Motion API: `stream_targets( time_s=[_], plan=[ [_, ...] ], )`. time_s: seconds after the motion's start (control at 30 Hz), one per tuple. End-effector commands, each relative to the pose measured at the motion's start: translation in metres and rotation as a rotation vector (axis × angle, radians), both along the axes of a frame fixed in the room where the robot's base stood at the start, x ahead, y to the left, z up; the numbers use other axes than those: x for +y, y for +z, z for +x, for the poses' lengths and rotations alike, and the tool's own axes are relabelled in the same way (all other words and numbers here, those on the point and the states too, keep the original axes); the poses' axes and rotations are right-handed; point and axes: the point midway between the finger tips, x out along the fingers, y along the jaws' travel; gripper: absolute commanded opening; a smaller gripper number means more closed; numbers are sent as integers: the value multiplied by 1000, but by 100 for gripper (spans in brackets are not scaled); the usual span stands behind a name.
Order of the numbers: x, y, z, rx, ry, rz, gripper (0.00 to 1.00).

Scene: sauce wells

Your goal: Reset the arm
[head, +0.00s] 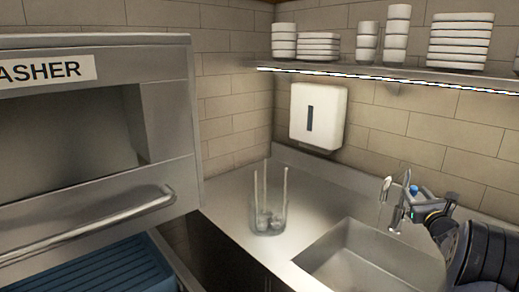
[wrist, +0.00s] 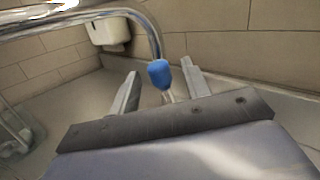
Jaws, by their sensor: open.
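My arm (head: 475,245) reaches in from the lower right of the head view, beside the sink's faucet. My gripper (wrist: 160,75) is open in the wrist view, with its two grey fingers spread and no thing held. A blue-tipped faucet spout (wrist: 158,72) shows between the fingers in the picture; I cannot tell whether it touches them. In the head view the faucet (head: 398,212) stands just left of my arm, and the fingers are hard to make out there.
A sink basin (head: 365,262) lies below the faucet. A dishwasher (head: 100,140) with a blue rack (head: 90,270) is at left. A paper dispenser (head: 317,118) and a shelf of white dishes (head: 460,40) are on the wall.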

Motion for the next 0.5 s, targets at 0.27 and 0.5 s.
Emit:
stream_targets(
  time_s=[0.27, 0.5],
  plan=[
    [0, -1, -2, -2, 0, -2, 45],
    [1, -5, -27, -3, -2, -3, 45]
  ],
)
